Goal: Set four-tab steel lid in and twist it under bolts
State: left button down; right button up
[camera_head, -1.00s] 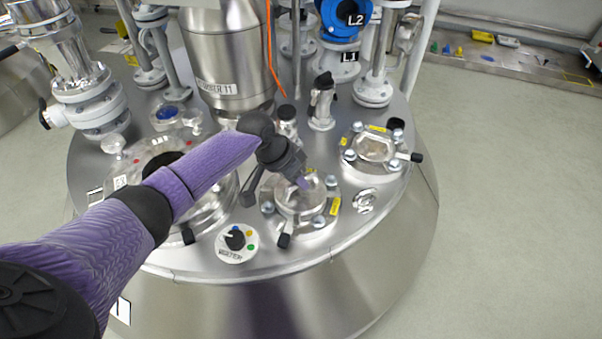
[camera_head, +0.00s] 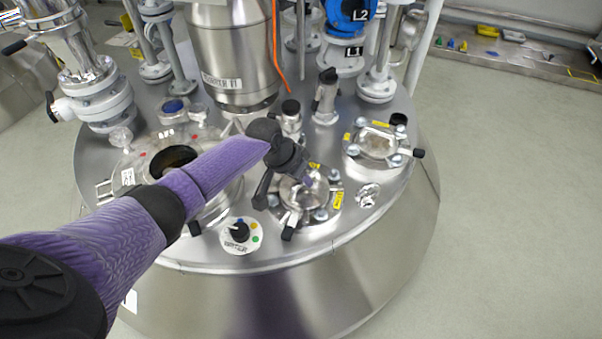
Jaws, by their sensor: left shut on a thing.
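My left gripper (camera_head: 306,182) comes in from the left and is shut on the steel lid (camera_head: 302,197), a shiny round plate. The gripper and wrist cover part of it, and its tabs are hard to make out. The lid is at the front port (camera_head: 281,217) of the steel vessel top, inside the ring of bolts (camera_head: 321,214). I cannot tell whether it is fully seated or whether its tabs are under the bolts. A black-ended handle (camera_head: 289,233) sticks out at the port's front. My right gripper is not in view.
A similar closed port (camera_head: 378,145) lies to the right. A larger round port (camera_head: 172,160) is left, partly behind my arm. A dial labelled WATER (camera_head: 240,235) is at front left. Valve posts (camera_head: 326,97) and a steel cylinder (camera_head: 232,50) stand behind.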

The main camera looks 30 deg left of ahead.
pick_arm(q)
jog(key=shift+d+r+n+t+y+p, duration=0.15)
jog(key=shift+n+t+y+p, duration=0.25)
jog(key=shift+n+p, duration=0.9)
jog(key=c, duration=0.5)
grip_release()
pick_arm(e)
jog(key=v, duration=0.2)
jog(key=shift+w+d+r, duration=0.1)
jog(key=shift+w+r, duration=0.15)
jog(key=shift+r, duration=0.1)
pick_arm(q)
notch_tip(320, 180, up, 6)
jog(key=p, duration=0.5)
jog(key=shift+r, duration=0.1)
jog(key=shift+f, duration=0.3)
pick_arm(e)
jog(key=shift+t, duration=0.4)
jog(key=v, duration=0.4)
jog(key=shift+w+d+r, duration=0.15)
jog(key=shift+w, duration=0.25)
